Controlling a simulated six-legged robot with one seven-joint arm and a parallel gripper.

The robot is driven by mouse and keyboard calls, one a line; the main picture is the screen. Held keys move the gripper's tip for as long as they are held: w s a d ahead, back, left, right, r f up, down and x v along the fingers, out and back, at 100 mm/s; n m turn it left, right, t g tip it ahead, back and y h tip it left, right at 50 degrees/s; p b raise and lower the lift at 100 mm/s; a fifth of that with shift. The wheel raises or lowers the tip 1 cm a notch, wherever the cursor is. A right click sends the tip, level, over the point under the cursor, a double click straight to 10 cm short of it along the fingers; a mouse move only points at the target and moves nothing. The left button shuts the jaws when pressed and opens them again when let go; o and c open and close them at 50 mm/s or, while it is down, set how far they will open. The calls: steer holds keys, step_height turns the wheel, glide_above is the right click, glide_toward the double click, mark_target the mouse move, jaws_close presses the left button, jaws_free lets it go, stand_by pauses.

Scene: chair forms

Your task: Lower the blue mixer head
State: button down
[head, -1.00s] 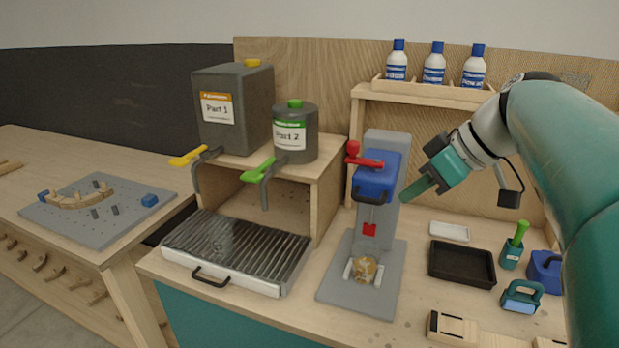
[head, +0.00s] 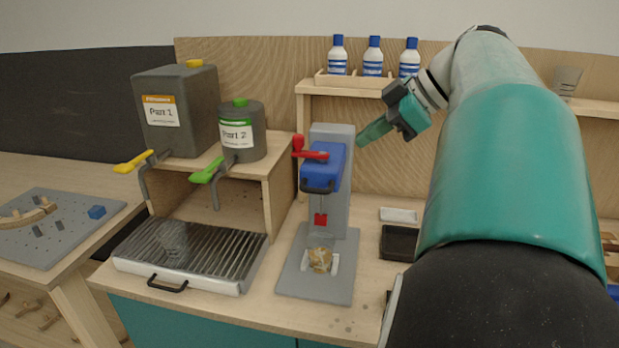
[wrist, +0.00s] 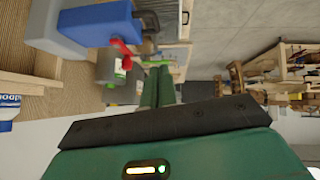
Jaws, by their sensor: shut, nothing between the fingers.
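The blue mixer head (head: 327,168) sits high on the grey mixer column (head: 343,188), with a red lever (head: 313,152) on its upper left and a black handle at its front. A red piece (head: 321,219) hangs below it, above a tan lump (head: 320,259) on the grey base. My gripper (head: 361,141) is shut and empty, at the right of the mixer near the height of the head's top, apart from it. In the wrist view the blue head (wrist: 95,22) and red lever (wrist: 121,52) lie left of my green fingers (wrist: 157,88).
Two grey containers, Part 1 (head: 178,108) and Part 2 (head: 237,132), stand on a wooden stand to the left. A grill tray (head: 190,255) lies below them. Blue-capped bottles (head: 373,57) stand on the shelf behind. A black tray (head: 398,243) lies right of the mixer.

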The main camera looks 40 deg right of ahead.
steer(key=shift+s+d+f+x, duration=0.2)
steer(key=shift+d+f+x, duration=0.1)
steer(key=shift+x, duration=1.85)
steer(key=shift+s+d+f+x, duration=0.25)
steer(key=shift+f+x, duration=0.1)
steer(key=shift+x, duration=1.8)
steer(key=shift+s+d+f+x, duration=0.2)
steer(key=shift+f+x, duration=0.1)
steer(key=shift+x, duration=1.8)
step_height(320, 180, down, 14)
steer(key=shift+s+f, duration=0.1)
